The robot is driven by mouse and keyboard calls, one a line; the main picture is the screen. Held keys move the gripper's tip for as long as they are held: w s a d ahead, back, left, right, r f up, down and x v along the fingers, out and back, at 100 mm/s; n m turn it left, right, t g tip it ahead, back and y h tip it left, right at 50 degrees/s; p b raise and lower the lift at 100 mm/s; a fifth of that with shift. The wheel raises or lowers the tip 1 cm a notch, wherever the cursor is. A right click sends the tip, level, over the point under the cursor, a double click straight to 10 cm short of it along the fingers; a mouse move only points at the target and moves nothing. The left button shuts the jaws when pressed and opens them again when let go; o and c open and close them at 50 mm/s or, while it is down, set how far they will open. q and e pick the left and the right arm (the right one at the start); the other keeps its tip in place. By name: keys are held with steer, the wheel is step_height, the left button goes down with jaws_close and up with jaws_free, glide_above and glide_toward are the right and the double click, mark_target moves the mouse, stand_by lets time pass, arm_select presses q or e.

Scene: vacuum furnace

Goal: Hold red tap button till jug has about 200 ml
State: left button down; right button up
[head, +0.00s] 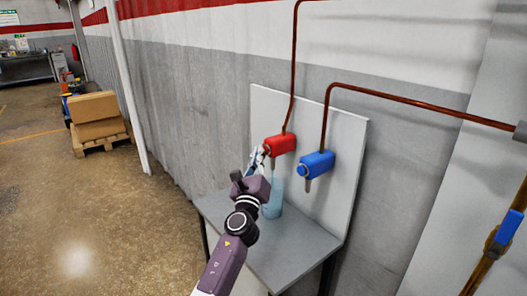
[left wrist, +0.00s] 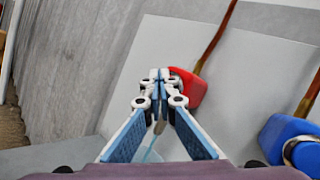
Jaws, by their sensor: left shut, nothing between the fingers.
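The red tap (head: 280,144) is fixed to a white backboard, with a copper pipe running up from it. My left gripper (head: 261,154) is shut and empty, its fingertips at the front end of the red tap, where its button would be. In the left wrist view the closed fingertips (left wrist: 160,76) cover that end of the red tap (left wrist: 188,90). The button itself is hidden, and I cannot tell whether it is pressed. A clear bluish jug (head: 274,199) stands on the grey table below the red tap, partly behind my left arm. Its water level is not readable. My right gripper is not in view.
A blue tap (head: 317,164) is on the same board to the right, and also shows in the left wrist view (left wrist: 284,139). The grey table (head: 297,244) has clear room at its front right. Boxes (head: 95,113) sit on a pallet at the far left.

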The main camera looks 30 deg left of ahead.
arm_select(q)
steer(key=shift+s+a+p, duration=0.3)
steer(key=shift+s, duration=0.5)
steer(key=s, duration=0.1)
steer(key=s+a+p, duration=0.1)
steer(key=s, duration=0.1)
steer(key=s+a, duration=0.1)
steer(key=shift+s, duration=0.35)
